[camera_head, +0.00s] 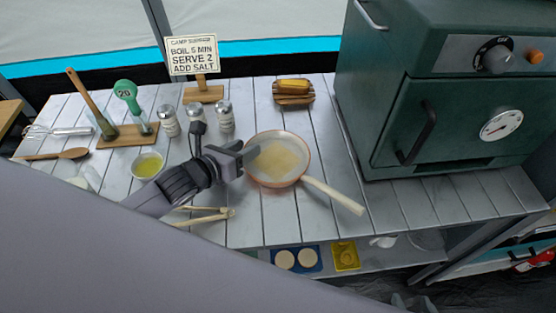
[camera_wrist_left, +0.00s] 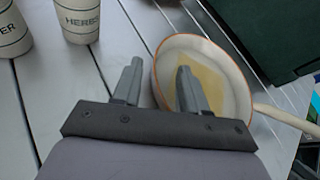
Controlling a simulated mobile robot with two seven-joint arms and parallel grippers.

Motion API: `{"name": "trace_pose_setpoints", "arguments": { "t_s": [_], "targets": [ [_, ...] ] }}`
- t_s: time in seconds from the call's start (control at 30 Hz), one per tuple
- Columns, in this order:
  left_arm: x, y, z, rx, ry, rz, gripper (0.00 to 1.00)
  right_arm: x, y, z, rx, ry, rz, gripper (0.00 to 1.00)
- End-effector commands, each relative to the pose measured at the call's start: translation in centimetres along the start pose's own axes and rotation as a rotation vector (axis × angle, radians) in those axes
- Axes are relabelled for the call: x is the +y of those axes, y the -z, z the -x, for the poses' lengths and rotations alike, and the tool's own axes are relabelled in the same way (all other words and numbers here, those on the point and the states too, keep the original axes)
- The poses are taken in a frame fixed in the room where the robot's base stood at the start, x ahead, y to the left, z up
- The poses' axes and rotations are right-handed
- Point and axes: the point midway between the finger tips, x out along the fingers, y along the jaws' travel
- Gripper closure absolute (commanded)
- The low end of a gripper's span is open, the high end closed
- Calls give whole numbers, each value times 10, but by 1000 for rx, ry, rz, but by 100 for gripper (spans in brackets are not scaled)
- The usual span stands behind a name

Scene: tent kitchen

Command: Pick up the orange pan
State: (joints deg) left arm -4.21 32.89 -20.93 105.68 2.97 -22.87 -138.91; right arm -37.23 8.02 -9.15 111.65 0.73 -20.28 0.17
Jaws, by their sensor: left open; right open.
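The pan (camera_head: 264,178) has an orange rim, a cream inside with a yellowish square patch, and a pale handle (camera_head: 334,196) pointing to the lower right. It rests on the white slatted table. My left gripper (camera_head: 247,155) is open at the pan's left rim. In the left wrist view the pan (camera_wrist_left: 234,92) is at the right, and my left gripper (camera_wrist_left: 160,82) has its right finger overlapping the pan and its left finger outside the rim. I cannot tell whether the fingers touch it. My right gripper is not in view.
A green oven (camera_head: 440,100) stands right of the pan. Shakers (camera_head: 224,116), a bowl of yellow liquid (camera_head: 148,165) and wooden tongs (camera_head: 205,216) are near my left arm. A sign (camera_head: 193,56) and a sponge holder (camera_head: 293,100) are behind. The table right of the handle is clear.

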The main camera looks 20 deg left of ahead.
Motion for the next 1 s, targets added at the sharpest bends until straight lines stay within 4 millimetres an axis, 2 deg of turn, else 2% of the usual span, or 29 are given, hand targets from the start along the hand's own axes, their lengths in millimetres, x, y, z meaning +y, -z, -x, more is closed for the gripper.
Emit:
{"name": "trace_pose_setpoints", "arguments": {
  "t_s": [0.03, 0.1, 0.13, 1.0],
  "targets": [
    [0, 0, 0, 0, 0, 0, 75, 0, 0, 0, 0, 0, 0, 46],
    [0, 0, 0, 0, -1, 0, 98, 0, 0, 0, 0, 0, -1, 46],
    [0, 0, 0, 0, -1, 0, 100, 0, 0, 0, 0, 0, -1, 46],
    [2, 3, 0, 7, -5, 0, 100, 0, 0, 0, 1, -1, -1, 46]
  ]
}}
